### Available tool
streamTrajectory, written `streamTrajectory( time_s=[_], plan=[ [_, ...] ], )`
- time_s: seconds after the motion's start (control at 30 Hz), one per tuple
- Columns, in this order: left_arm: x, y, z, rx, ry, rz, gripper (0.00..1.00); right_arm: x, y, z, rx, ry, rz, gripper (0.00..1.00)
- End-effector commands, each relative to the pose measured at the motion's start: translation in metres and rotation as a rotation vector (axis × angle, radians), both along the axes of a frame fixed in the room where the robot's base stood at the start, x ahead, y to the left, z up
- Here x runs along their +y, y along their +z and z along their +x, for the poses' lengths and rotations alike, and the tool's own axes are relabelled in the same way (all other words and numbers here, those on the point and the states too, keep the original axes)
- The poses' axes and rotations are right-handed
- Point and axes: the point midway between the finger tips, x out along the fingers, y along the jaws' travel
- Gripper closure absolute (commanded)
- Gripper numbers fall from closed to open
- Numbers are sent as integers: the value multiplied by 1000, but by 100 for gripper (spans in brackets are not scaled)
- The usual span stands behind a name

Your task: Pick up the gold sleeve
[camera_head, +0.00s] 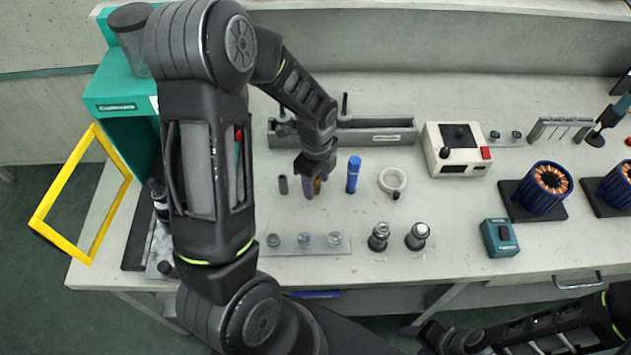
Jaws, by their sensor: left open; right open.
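The gold sleeve (317,186) stands upright on the bench, in a row between a dark grey sleeve and a blue cylinder. Only a narrow strip of it shows, because my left gripper covers most of it. My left gripper (312,189) points down at the sleeve, open, with its fingers low beside it. I cannot tell whether the fingers touch it. My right gripper (438,337) is low in the picture, in front of the bench, open and far from the sleeve.
A dark grey sleeve (283,184) stands close left and a blue cylinder (353,174) close right. A white ring (393,180) lies further right. A grey trough (375,133) is behind. A plate with several studs (335,243) and two metal fittings (417,237) are in front.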

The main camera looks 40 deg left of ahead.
Motion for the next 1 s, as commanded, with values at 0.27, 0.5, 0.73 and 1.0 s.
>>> streamTrajectory(
  time_s=[0.27, 0.5, 0.73, 1.0],
  plan=[
    [0, 0, 0, 0, 0, 0, 51, 0, 0, 0, 0, 0, 0, 46],
    [0, 0, 0, 0, 0, 0, 56, 0, 0, 0, 0, 0, 0, 46],
    [0, 0, 0, 0, 0, 0, 75, 0, 0, 0, 0, 0, 0, 46],
    [0, 0, 0, 0, 0, 0, 97, 0, 0, 0, 0, 0, 0, 46]
  ],
)
